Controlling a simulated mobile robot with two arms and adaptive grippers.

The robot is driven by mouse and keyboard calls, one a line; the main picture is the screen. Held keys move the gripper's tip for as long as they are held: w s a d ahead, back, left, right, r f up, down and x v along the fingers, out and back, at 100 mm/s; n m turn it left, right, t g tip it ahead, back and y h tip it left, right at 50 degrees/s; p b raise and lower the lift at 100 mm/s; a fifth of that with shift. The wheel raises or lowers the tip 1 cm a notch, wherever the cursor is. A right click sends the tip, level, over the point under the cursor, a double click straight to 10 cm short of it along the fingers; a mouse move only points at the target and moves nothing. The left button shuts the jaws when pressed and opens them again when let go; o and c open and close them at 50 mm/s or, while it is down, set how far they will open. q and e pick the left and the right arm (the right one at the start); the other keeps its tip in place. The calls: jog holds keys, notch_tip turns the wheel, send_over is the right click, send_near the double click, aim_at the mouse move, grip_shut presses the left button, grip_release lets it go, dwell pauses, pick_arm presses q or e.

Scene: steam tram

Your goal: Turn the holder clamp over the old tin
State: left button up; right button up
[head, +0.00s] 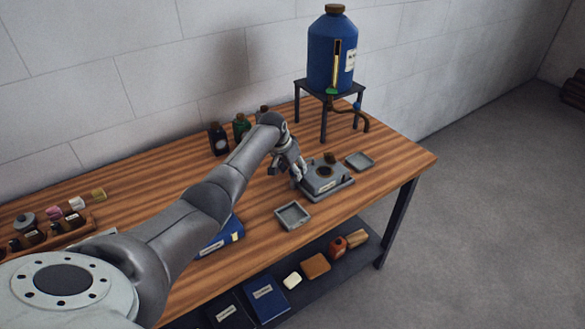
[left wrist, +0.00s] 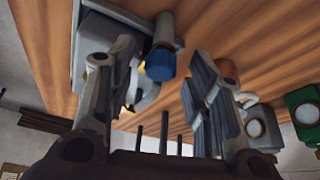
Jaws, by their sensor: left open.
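My left gripper (head: 285,172) is at the left side of a grey labelled fixture (head: 322,186) on the wooden bench in the head view. The fixture has a round opening with a dark rim on top and a small dark knob-like part standing behind it. In the left wrist view my left gripper (left wrist: 160,88) is open, its fingers well apart. A grey rod with a blue end (left wrist: 160,62) shows between the fingers, apparently not gripped. The fixture's grey body (left wrist: 100,22) lies beyond the left finger. I cannot clearly tell the clamp or the old tin apart. My right gripper is not in view.
Small grey trays lie in front of the fixture (head: 292,216) and to its right (head: 360,161). A blue bottle (head: 332,50) stands on a dark stand behind. Dark bottles (head: 218,139) stand at the back, and a blue book (head: 222,238) lies under my arm.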

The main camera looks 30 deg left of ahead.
pick_arm(q)
jog(key=c, duration=1)
jog(key=shift+n+p, duration=0.3)
jog(key=shift+p, duration=0.2)
jog(key=shift+c, duration=0.2)
jog(key=o, duration=1)
jog(key=shift+o, duration=0.2)
jog(key=v, duration=1.2)
jog(key=shift+d, duration=0.25)
